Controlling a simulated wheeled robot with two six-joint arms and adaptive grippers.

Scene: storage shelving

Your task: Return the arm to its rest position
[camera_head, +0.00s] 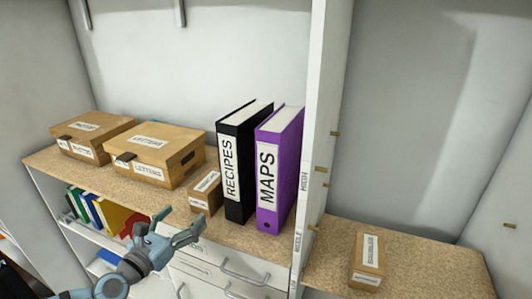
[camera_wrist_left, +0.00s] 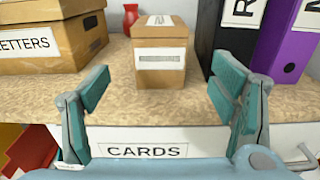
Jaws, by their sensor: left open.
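My left gripper (camera_head: 178,225) is in front of the shelf unit's front edge, near a small labelled cardboard box. In the left wrist view its two teal fingers (camera_wrist_left: 155,92) stand wide apart with nothing between their tips. The small box (camera_head: 206,192) stands on the speckled shelf top (camera_head: 233,233), left of the black binder. It also shows straight ahead in the left wrist view (camera_wrist_left: 160,72), apart from the fingers. My left arm comes in from the bottom left. My right gripper is not in either view.
Two larger boxes, one marked LETTERS (camera_head: 158,152), stand at left. A black RECIPES binder (camera_head: 240,170) and a purple MAPS binder (camera_head: 281,170) stand upright beside a white divider (camera_head: 322,130). Another small box (camera_head: 367,262) sits on the right shelf. Drawers with handles (camera_head: 245,276) lie below.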

